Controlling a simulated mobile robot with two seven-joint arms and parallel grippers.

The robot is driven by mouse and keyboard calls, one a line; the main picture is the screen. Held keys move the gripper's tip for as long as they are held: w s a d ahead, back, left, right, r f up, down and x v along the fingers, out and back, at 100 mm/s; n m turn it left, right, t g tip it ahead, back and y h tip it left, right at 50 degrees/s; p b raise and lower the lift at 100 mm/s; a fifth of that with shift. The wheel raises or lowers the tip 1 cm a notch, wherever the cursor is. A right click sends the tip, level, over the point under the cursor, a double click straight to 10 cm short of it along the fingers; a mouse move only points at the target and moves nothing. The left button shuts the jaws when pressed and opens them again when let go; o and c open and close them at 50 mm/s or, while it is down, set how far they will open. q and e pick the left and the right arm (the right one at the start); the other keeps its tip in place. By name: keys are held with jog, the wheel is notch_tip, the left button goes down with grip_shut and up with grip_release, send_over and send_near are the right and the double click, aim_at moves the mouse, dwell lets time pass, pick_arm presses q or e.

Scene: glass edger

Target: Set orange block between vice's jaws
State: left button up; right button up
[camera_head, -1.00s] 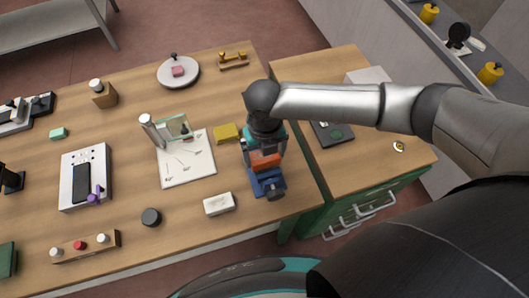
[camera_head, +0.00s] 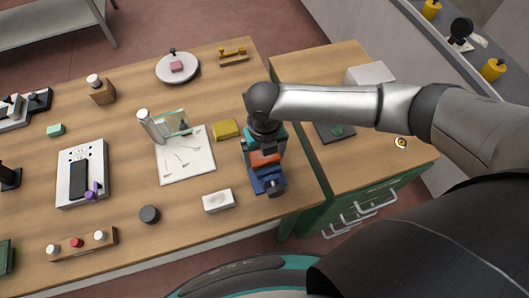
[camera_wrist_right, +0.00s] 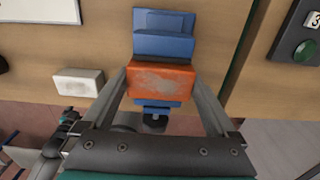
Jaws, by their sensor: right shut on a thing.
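The orange block (camera_head: 265,159) is held in my right gripper (camera_head: 264,152), which points down over the right end of the wooden table. In the right wrist view the orange block (camera_wrist_right: 163,83) sits between the two fingers of the gripper (camera_wrist_right: 165,92). The blue vice (camera_head: 268,182) stands on the table at the block. In the right wrist view the vice (camera_wrist_right: 164,44) shows above and below the block, which covers its middle. I cannot tell whether the block is between the jaws or just above them. My left gripper is not in view.
A white block (camera_head: 218,201) and a yellow block (camera_head: 227,129) lie left of the vice. A white sheet (camera_head: 190,166) lies farther left. A green cabinet (camera_head: 350,200) with a wooden top stands to the right, across a narrow gap.

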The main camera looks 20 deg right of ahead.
jog(key=shift+f, duration=0.45)
jog(key=o, duration=1)
notch_tip(320, 180, up, 15)
jog(key=shift+r, duration=0.15)
